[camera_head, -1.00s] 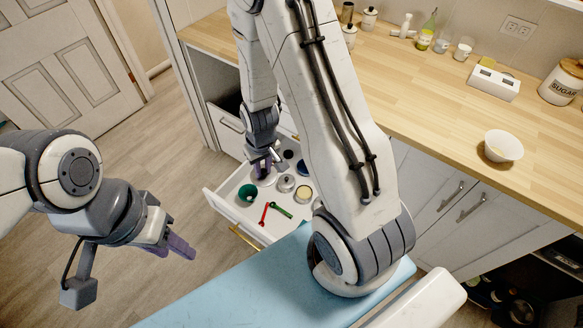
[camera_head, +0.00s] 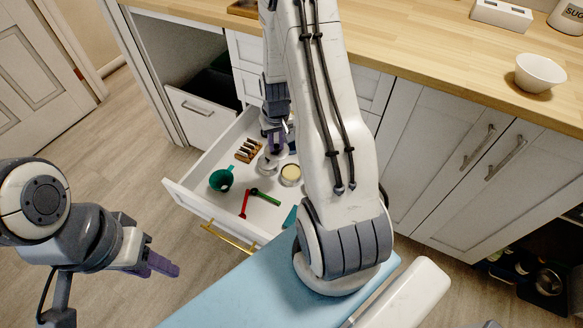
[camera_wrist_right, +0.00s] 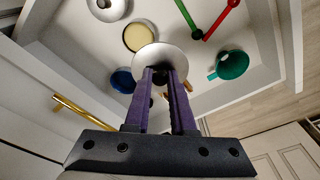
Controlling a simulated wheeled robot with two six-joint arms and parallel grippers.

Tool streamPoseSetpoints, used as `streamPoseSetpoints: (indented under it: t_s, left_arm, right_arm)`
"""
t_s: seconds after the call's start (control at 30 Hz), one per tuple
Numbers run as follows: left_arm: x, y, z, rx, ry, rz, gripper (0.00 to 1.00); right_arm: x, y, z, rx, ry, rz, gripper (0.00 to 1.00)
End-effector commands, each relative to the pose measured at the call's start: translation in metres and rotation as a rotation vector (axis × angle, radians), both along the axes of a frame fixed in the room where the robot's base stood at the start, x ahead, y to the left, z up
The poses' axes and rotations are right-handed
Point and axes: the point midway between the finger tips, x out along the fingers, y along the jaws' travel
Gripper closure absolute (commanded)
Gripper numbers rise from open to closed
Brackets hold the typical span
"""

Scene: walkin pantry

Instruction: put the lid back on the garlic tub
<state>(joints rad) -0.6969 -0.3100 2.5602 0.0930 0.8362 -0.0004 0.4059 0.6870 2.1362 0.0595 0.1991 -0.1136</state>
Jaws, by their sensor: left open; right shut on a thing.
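My right gripper (camera_wrist_right: 162,92) is shut on a pale, shiny round lid (camera_wrist_right: 168,58), with the knob between its purple fingers. In the head view the lid (camera_head: 266,166) is low inside the open drawer. A round tub with a cream-coloured top (camera_wrist_right: 138,37), which looks like the garlic tub, is right beside it and also shows in the head view (camera_head: 290,175). In the wrist view the lid overlaps the tub's edge; I cannot tell whether they touch. My left gripper (camera_head: 160,266) is open and empty, outside the drawer at the left.
The white drawer (camera_head: 188,203) also holds a green funnel (camera_head: 221,181), a red spoon (camera_head: 245,203), a green spoon (camera_head: 266,197) and a small rack (camera_head: 249,150). A dark blue round thing (camera_wrist_right: 122,80) is near the lid. The wooden counter (camera_head: 420,52) is above.

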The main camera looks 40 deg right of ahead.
Motion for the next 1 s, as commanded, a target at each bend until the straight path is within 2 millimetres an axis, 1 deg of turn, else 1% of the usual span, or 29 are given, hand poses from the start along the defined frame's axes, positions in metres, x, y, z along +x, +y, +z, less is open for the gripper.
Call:
streamPoseSetpoints:
  t_s: [0.03, 0.1, 0.2, 0.3, 0.43, 0.57, 0.67, 1.0]
  left_arm:
    - [0.0, 0.0, -0.031, 0.0, 0.0, 0.0, 0.57]
    - [0.0, 0.0, -0.046, 0.0, 0.0, 0.0, 0.57]
    - [0.0, 0.0, -0.063, 0.0, 0.0, 0.0, 0.57]
    - [0.0, 0.0, -0.072, 0.0, 0.0, 0.0, 0.57]
    - [0.0, 0.0, -0.076, 0.0, 0.0, 0.0, 0.57]
    - [0.0, 0.0, -0.078, -0.001, -0.001, 0.0, 0.57]
    - [0.0, 0.0, -0.084, -0.001, -0.001, 0.0, 0.57]
    - [0.0, 0.0, -0.115, 0.0, 0.0, 0.0, 0.57]
  right_arm:
    - [-0.001, -0.012, -0.03, 0.001, -0.001, -0.026, 1.0]
    - [-0.002, -0.024, -0.045, 0.001, -0.002, -0.051, 1.0]
    - [-0.004, -0.037, -0.061, 0.003, -0.003, -0.079, 1.0]
    - [-0.005, -0.047, -0.069, 0.004, -0.004, -0.099, 1.0]
    - [-0.007, -0.052, -0.073, 0.004, -0.004, -0.11, 1.0]
    - [-0.007, -0.052, -0.076, 0.005, -0.003, -0.111, 1.0]
    - [-0.007, -0.052, -0.081, 0.004, -0.003, -0.11, 1.0]
    - [-0.007, -0.052, -0.114, 0.004, -0.003, -0.109, 1.0]
